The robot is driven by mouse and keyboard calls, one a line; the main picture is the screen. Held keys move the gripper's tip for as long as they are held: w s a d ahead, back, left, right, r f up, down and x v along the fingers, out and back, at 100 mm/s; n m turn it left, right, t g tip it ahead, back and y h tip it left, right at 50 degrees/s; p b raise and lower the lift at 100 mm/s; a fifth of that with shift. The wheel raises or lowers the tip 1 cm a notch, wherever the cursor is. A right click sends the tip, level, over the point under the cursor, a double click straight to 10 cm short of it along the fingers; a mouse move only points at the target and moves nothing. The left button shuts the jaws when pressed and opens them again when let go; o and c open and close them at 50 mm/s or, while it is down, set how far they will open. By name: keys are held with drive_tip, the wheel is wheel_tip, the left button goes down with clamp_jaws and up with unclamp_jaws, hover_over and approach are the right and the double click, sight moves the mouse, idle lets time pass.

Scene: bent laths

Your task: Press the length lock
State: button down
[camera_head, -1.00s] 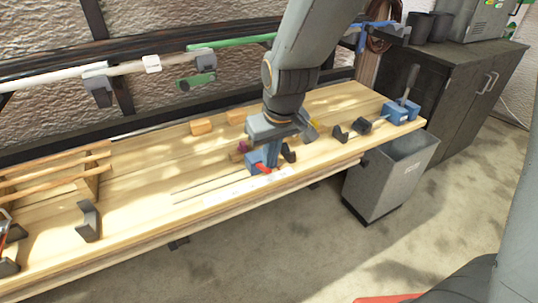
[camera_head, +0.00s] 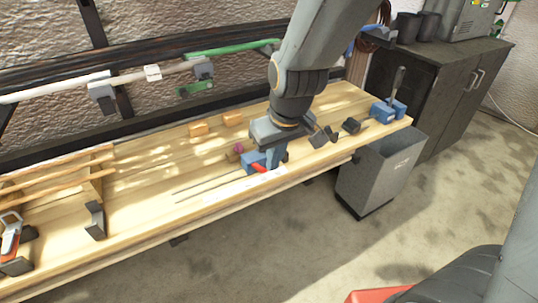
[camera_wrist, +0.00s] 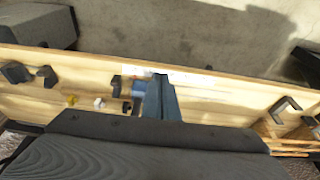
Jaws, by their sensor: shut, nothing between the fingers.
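A blue block (camera_head: 252,157) with a red lever (camera_head: 259,169) at its front sits on the wooden bench (camera_head: 160,205), near its front edge. A small purple knob (camera_head: 239,149) shows just behind it. I cannot tell which of these parts is the length lock. My gripper (camera_head: 274,158) is shut and empty, pointing down at the block's right side; whether it touches is unclear. In the wrist view the closed fingers (camera_wrist: 160,92) stand beside the blue block (camera_wrist: 139,86) and hide part of it. The red lever is not visible there.
Black bent pieces (camera_head: 318,139) and a dark block (camera_head: 351,126) lie right of my gripper. Another blue block (camera_head: 385,111) stands at the bench's right end. Thin rods lie left of the lever. A grey bin (camera_head: 375,175) stands below the bench.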

drive_tip(key=shift+s+d+r+p, duration=0.35)
drive_tip(key=shift+s+r, duration=0.2)
drive_tip(key=shift+s, duration=0.1)
drive_tip(key=shift+s+d+r+p, duration=0.35)
drive_tip(key=shift+s+r, duration=0.2)
drive_tip(key=shift+s, duration=0.05)
